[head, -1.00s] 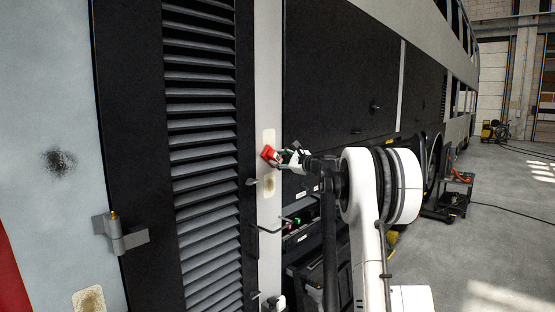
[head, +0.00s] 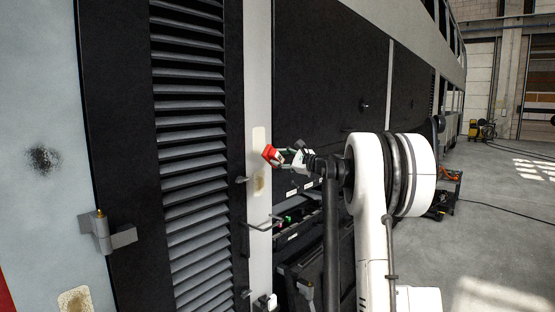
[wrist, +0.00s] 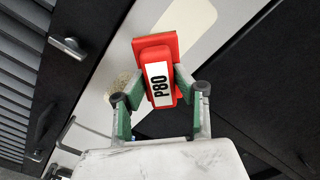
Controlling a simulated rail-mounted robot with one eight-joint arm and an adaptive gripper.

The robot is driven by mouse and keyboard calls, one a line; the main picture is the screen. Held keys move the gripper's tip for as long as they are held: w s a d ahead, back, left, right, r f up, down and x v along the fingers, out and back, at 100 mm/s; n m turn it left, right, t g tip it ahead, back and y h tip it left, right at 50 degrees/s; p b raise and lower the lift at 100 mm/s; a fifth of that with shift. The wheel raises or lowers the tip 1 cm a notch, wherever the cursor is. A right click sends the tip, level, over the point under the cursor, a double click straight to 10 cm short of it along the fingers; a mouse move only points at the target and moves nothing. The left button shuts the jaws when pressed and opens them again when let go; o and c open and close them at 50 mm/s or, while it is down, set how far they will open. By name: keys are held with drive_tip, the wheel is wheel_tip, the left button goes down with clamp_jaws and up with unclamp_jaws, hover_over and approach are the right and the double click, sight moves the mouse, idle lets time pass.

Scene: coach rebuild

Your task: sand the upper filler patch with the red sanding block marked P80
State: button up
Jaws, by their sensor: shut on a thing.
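The red sanding block (head: 270,155) is held in my gripper (head: 280,158). In the wrist view my gripper (wrist: 159,84) has its green-padded fingers shut on both sides of the block (wrist: 153,47), and its white P80 label faces the camera. The upper filler patch (head: 258,137) is a smooth cream oblong on the pale pillar, just up and left of the block; it also shows in the wrist view (wrist: 192,22), partly behind the block. The block appears apart from the pillar, but the gap is hard to judge.
A rougher tan lower patch (head: 259,183) is below on the same pillar (head: 258,90). Another patch (head: 75,300) is at lower left. Handles (head: 241,180) project beside the pillar. A dark cart (head: 300,245) with tools stands below my arm.

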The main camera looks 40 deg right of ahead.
drive_tip(key=shift+s, duration=0.15)
drive_tip(key=shift+s+d, duration=0.15)
drive_tip(key=shift+s, duration=0.55)
drive_tip(key=shift+s+d, duration=0.1)
drive_tip(key=shift+s, duration=0.6)
drive_tip(key=shift+a, duration=0.1)
